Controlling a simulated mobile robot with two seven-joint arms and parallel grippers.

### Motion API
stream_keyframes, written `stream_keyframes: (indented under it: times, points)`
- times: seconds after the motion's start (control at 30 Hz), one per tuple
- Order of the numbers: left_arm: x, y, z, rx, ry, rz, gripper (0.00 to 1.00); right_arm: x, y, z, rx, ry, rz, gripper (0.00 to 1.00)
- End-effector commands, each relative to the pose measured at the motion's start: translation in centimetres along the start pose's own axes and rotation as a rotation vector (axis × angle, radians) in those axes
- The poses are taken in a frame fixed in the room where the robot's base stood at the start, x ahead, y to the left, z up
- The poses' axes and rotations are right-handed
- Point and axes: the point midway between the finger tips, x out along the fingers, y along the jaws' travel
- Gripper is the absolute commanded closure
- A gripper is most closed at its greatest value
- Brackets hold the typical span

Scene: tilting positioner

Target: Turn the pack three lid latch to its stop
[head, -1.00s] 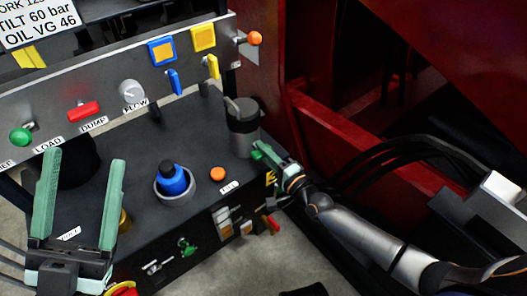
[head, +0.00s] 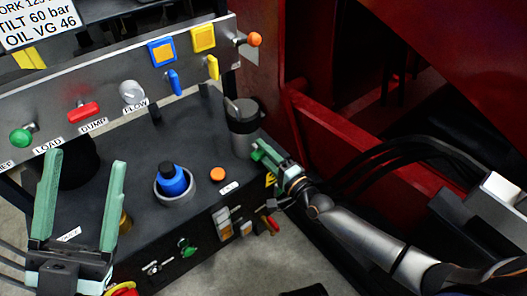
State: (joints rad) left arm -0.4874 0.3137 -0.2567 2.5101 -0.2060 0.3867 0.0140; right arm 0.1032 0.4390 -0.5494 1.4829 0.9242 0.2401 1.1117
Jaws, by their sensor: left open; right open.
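My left gripper (head: 86,160) is at the lower left, its two long green fingers pointing up the picture, wide apart with nothing between them. My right gripper (head: 259,151) is open beside the dark box's right end, just below the grey cylinder (head: 242,138); I cannot tell whether it touches anything. The dark box (head: 205,150) carries a blue knob in a grey ring (head: 173,182) and an orange button (head: 217,174). Its front face has a green knob (head: 187,246) and a small silver fitting (head: 152,268). I cannot tell which part is the pack three lid latch.
The grey panel (head: 105,95) above the box carries a green knob (head: 20,138), a red handle (head: 83,111), a silver knob (head: 131,92) and blue and yellow levers. A red frame (head: 345,135) and black hoses (head: 390,155) stand at right. A red-handled part (head: 270,223) sticks out low.

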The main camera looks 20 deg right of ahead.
Motion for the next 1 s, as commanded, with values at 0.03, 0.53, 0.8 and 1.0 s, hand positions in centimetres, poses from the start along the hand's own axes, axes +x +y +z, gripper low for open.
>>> stream_keyframes:
  times: [0.03, 0.53, 0.8, 1.0]
  points:
    - [0.2, -0.1, -0.2, -0.001, 0.0, 0.0, 0.29, -0.6, -0.1, 0.0, -0.001, 0.0, 0.003, 0.51]
    - [2.1, -1.5, -2.4, -0.021, 0.016, -0.017, 0.29, -10.4, -0.1, 0.0, 0.0, -0.002, 0.005, 0.51]
    - [2.2, -1.7, -2.7, -0.017, 0.02, -0.018, 0.29, -12.2, 0.0, 0.0, 0.001, -0.001, 0.0, 0.51]
    - [2.2, -1.7, -2.7, -0.016, 0.021, -0.018, 0.29, -12.2, 0.0, 0.0, 0.001, 0.0, 0.0, 0.51]
